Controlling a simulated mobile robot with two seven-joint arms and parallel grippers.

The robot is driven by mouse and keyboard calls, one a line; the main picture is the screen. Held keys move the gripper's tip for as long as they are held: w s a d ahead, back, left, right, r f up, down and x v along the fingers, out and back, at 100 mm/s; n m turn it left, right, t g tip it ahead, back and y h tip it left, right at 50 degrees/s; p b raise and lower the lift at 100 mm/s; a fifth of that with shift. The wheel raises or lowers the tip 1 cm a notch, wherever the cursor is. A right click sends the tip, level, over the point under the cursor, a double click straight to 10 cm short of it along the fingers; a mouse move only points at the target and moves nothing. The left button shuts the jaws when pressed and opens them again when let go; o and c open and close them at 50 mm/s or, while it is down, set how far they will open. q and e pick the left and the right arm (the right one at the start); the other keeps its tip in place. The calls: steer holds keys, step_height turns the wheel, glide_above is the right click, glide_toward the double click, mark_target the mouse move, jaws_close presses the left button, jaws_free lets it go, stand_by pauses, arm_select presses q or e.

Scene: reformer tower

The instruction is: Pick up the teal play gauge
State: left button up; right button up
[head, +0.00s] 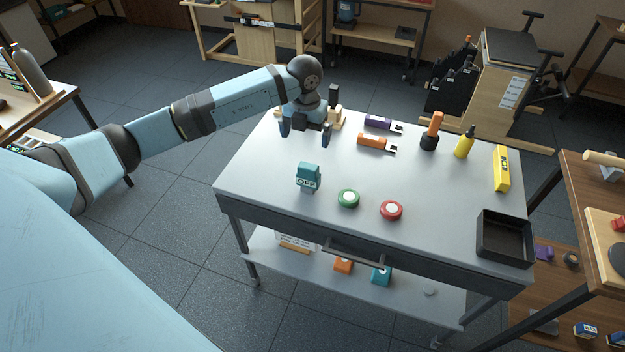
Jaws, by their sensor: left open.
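A teal block-like piece (308,176) with a pale lettered label stands upright on the grey workbench top (262,190), left of the middle. It is the only teal thing on the bench top and looks like the play gauge. My left gripper (305,134) is open, its fingers apart and pointing down, above the bench's back left part. It is behind the teal piece in the picture, apart from it, and nothing shows between the fingers. Another teal piece (381,275) lies on the lower shelf. My right gripper is not in view.
Purple (378,122) and orange (373,142) pronged pieces lie right of the gripper. Green (348,198) and red (391,210) round pieces sit nearer. An orange-handled tool (433,130), yellow bottle (465,142), yellow level (501,168) and black tray (505,238) occupy the right.

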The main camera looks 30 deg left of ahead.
mark_target(309, 173)
arm_select(q)
step_height(309, 173, down, 8)
steer(key=shift+d+p, duration=0.1)
steer(key=shift+p, duration=0.25)
steer(key=shift+s+d+f+p, duration=0.1)
steer(key=shift+d+f+p, duration=0.15)
steer(key=shift+f, duration=1.15)
steer(key=shift+d+f+p, duration=0.1)
steer(key=shift+f+p, duration=0.1)
steer(key=shift+f, duration=1.15)
steer(key=c, duration=1.1)
